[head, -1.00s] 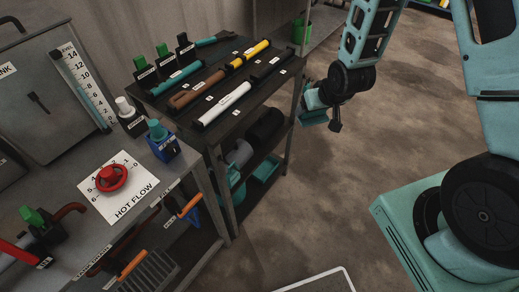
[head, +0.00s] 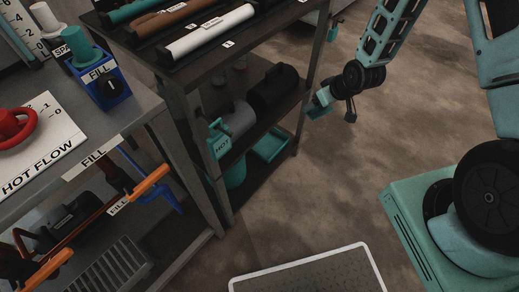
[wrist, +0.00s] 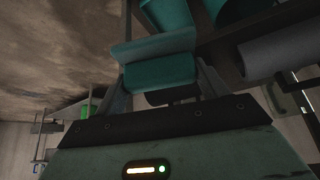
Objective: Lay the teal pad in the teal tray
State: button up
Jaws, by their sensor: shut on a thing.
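The teal pad (wrist: 158,62) is held between my gripper's fingers in the wrist view, as a folded-looking, soft teal piece. In the head view my gripper (head: 321,102) is at the right of the shelf rack, apart from it, with a bit of teal at its end. The teal tray (head: 270,147) sits on the rack's bottom shelf, at its right end, left of and below my gripper. Its near rim and part of its floor show. Teal shapes at the top of the wrist view are cut off, and I cannot tell which one is the tray.
A teal container (head: 235,172) stands left of the tray. Grey (head: 238,118) and black rolls (head: 275,90) lie on the shelf above it. The rack's right post (head: 310,85) stands between shelf and gripper. A white-edged mat (head: 305,272) lies on the otherwise open floor.

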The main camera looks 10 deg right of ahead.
jog(key=w+d+f+n+g+y+b, duration=0.1)
jog(key=w+f+n+b, duration=0.1)
jog(key=f+b, duration=1.45)
jog(key=w+d+f+n+y+b, duration=0.1)
jog(key=f+n+b, duration=0.1)
jog(key=f+b, duration=1.4)
jog(key=b, duration=0.5)
send_over(269, 146)
jog(key=s+d, duration=0.1)
jog(key=s, duration=0.1)
notch_tip(269, 146, down, 5)
jog(key=shift+d+f, duration=0.25)
jog(key=shift+f, duration=0.5)
jog(key=shift+f+b, duration=1.85)
jog(key=shift+f, duration=0.75)
jog(key=shift+f, duration=0.2)
jog(key=o, duration=0.9)
jog(key=shift+o, duration=0.2)
jog(key=shift+r, duration=0.15)
